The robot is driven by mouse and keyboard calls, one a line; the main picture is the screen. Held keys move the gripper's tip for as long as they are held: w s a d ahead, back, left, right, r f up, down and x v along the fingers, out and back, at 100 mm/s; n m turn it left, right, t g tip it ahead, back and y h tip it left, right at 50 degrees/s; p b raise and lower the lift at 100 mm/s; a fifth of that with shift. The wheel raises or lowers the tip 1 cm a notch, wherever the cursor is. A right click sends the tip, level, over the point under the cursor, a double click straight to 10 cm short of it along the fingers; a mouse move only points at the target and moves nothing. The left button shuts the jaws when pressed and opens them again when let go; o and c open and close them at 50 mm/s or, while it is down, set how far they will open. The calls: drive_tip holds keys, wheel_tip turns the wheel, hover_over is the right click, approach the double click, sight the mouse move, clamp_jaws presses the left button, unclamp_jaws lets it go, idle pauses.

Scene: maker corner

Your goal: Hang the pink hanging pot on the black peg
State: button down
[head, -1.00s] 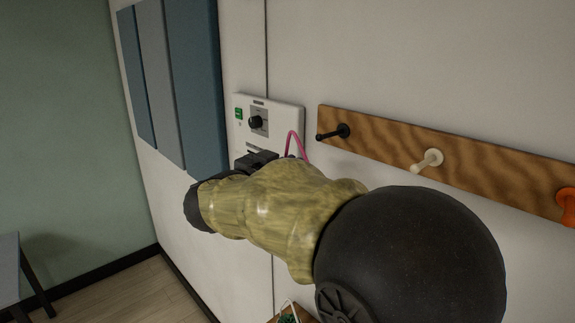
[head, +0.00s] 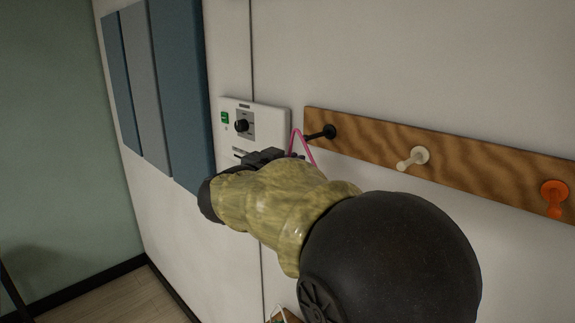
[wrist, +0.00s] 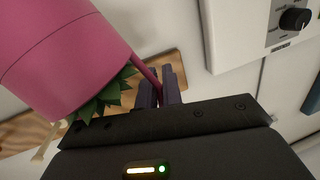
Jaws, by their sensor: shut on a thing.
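The pink hanging pot (wrist: 65,50) fills the upper left of the wrist view, with green leaves at its rim. Its pink handle runs between the fingers of my gripper (wrist: 160,90), which is shut on it. In the head view the top of the pink handle (head: 296,134) rises beside the black peg (head: 322,132), and the pot body is hidden behind my arm. The handle overlaps the peg's tip in the picture; I cannot tell whether the peg is inside the loop. My gripper (head: 268,156) is partly hidden by my arm.
The wooden rail (head: 375,142) on the wall also carries a cream peg (head: 413,158) and an orange peg (head: 554,197). A white control panel (head: 268,116) with a black knob is close to my gripper. Blue and grey panels (head: 180,95) hang at left.

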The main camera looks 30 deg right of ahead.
drive_tip(key=d, duration=0.1)
drive_tip(key=w+d+f+b, duration=0.1)
drive_tip(key=d, duration=0.2)
drive_tip(key=shift+w+d+f, duration=0.25)
drive_tip(key=shift+w+d, duration=0.1)
drive_tip(key=shift+w, duration=0.05)
idle(0.4)
drive_tip(key=shift+f, duration=0.15)
idle(0.5)
drive_tip(key=c, duration=1.5)
unclamp_jaws()
drive_tip(key=b+v, duration=0.6)
drive_tip(key=v, duration=1.1)
drive_tip(key=shift+s+a, duration=0.15)
